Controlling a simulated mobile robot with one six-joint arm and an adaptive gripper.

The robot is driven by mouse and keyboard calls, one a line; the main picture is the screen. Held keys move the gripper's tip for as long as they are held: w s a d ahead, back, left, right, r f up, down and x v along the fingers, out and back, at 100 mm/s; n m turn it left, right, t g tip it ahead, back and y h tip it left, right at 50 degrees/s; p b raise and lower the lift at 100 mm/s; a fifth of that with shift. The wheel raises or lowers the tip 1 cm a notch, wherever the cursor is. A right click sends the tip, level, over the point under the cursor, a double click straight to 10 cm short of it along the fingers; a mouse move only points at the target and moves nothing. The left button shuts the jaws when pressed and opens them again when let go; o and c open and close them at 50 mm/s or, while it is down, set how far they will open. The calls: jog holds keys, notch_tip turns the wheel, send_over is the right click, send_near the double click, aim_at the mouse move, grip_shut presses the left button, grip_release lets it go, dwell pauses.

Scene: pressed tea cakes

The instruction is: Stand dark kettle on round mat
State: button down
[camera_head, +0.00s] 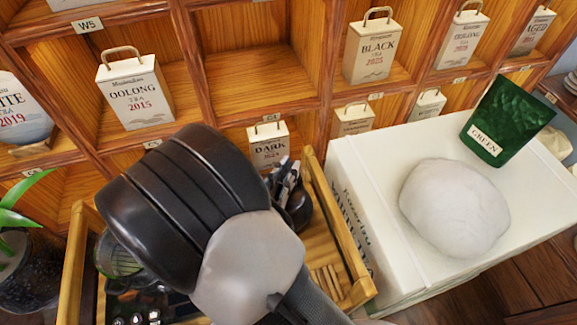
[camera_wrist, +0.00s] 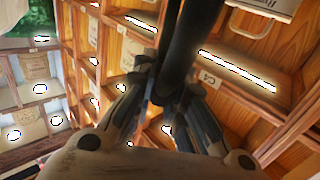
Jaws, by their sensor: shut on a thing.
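In the wrist view my gripper (camera_wrist: 165,88) is shut on a dark, bar-like part of the dark kettle (camera_wrist: 190,45), seemingly its handle. This part runs up from between the fingers to the top edge, in front of the wooden shelves. The rest of the kettle's body cannot be made out. In the head view my arm fills the middle and hides the gripper and what it holds. I cannot see the round mat in either view.
Wooden cubby shelves (camera_head: 250,65) with tea boxes stand behind. A wooden tray (camera_head: 337,225) with glassware and tools lies under my arm. A plant stands left.

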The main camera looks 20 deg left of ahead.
jog(key=shift+s+r, duration=0.15)
jog(key=shift+r, duration=0.1)
jog(key=shift+f, duration=0.15)
jog(key=c, duration=2.1)
grip_release()
jog(key=shift+f, duration=0.15)
jog(key=o, duration=0.5)
jog(key=shift+c, duration=0.2)
jog(key=shift+r, duration=0.3)
jog(key=s+a+p, duration=0.1)
jog(key=s+p, duration=0.1)
jog(key=s, duration=1)
jog(key=shift+p, duration=0.35)
